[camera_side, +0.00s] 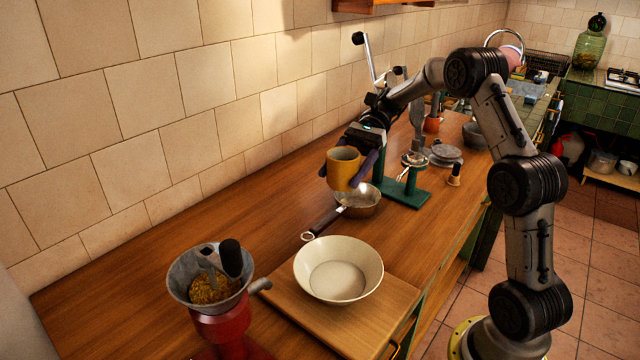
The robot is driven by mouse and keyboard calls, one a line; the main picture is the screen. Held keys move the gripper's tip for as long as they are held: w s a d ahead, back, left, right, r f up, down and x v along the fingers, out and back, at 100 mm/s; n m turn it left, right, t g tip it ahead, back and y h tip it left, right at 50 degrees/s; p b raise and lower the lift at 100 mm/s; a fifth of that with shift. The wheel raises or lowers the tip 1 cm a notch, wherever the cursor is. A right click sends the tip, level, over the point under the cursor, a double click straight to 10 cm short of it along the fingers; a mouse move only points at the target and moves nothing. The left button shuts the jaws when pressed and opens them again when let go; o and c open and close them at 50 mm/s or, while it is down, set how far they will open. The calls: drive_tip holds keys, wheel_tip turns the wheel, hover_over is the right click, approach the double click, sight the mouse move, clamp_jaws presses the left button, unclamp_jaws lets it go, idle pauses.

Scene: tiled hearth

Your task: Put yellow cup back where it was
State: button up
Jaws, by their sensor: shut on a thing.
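The yellow cup (343,170) is in the middle of the side view, upright or nearly so. My gripper (346,164) is shut on it, with one finger on either side of the cup. The cup appears to be held above the wooden counter, just behind and over a small metal pan (360,203). How much space lies between the cup and the pan cannot be told from this angle. The inside of the cup is mostly hidden.
A cream bowl (338,269) sits on a wooden board (395,318) in front. A red grinder (222,325) stands at the front left. A green stand (405,192) and a small bell-shaped tool (454,176) are right of the cup. The counter's left part (150,255) is clear.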

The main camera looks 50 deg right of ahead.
sight(339, 190)
drive_tip(key=a+f+m+t, duration=0.1)
drive_tip(key=m+t, duration=0.1)
drive_tip(key=a+f+m+t, duration=0.1)
drive_tip(key=a+t, duration=0.1)
drive_tip(key=a+f+m+t+h, duration=0.1)
drive_tip(key=a+m+t, duration=0.1)
drive_tip(key=shift+s+a+f+m, duration=0.1)
drive_tip(key=shift+a+f+m, duration=0.05)
drive_tip(key=shift+f+m, duration=0.2)
drive_tip(key=w+f, duration=0.2)
drive_tip(key=w, duration=0.2)
drive_tip(key=w+f, duration=0.3)
drive_tip(key=w, duration=0.1)
drive_tip(key=w+f, duration=0.3)
drive_tip(key=w, duration=0.1)
drive_tip(key=shift+w, duration=0.3)
drive_tip(key=shift+w+f, duration=0.55)
drive_tip(key=shift+f, duration=0.15)
drive_tip(key=shift+w+d+f, duration=0.1)
drive_tip(key=shift+d+f, duration=0.1)
drive_tip(key=shift+f, duration=1.4)
